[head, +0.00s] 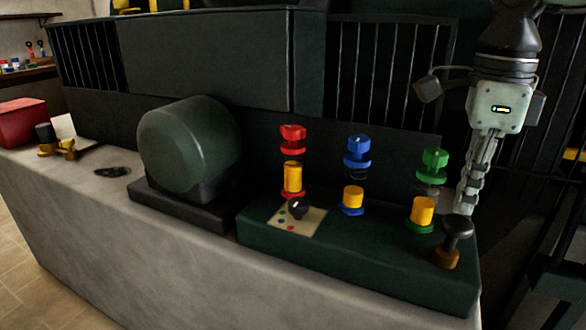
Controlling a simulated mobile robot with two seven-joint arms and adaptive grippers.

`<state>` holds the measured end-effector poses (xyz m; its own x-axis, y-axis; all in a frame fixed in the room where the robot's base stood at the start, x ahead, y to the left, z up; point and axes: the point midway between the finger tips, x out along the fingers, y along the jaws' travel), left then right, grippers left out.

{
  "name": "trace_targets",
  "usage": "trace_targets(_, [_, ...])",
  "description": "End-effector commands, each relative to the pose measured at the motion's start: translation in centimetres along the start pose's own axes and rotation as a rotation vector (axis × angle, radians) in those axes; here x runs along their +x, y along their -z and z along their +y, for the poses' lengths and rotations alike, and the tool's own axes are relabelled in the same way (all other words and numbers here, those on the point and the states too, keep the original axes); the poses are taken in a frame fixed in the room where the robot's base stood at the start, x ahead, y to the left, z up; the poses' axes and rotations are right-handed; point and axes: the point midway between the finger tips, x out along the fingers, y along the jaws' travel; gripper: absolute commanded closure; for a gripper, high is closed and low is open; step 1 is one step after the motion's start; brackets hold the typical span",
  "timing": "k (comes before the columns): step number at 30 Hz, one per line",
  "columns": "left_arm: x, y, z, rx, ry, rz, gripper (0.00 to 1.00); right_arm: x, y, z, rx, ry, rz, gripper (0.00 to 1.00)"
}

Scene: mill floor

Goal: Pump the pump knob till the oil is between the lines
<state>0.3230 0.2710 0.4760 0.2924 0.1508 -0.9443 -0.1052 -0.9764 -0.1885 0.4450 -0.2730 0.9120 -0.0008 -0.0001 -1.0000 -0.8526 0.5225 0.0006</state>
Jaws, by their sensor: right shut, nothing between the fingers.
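The pump knob (457,228) is black and mushroom-shaped, on a brown-orange collar at the right end of the dark green box (340,272). Three clear oil glasses stand on the box, with red (292,132), blue (358,144) and green (435,158) caps. Yellow oil stands tall in the red glass (292,177) and lower in the blue (353,197) and green (422,211) ones. The level lines are too small to make out. My right gripper (465,205) is shut and empty, pointing down just above and behind the pump knob. My left gripper is out of view.
A small black selector knob (298,207) sits on a pale plate with coloured dots. A dark green motor (187,150) stands left of the box. A red box (22,122) is at far left. Dark grilled panels rise behind.

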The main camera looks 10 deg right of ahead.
Motion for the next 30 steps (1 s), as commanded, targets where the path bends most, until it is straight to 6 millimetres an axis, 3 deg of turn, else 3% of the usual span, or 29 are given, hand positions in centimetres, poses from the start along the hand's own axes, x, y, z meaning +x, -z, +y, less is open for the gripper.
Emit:
trace_targets(11, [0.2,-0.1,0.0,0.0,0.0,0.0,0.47,0.2,0.0,0.0,0.0,0.0,0.0,1.0])
trace_targets(30, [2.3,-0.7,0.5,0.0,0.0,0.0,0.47,2.8,0.0,0.0,0.0,0.001,0.0,1.0])
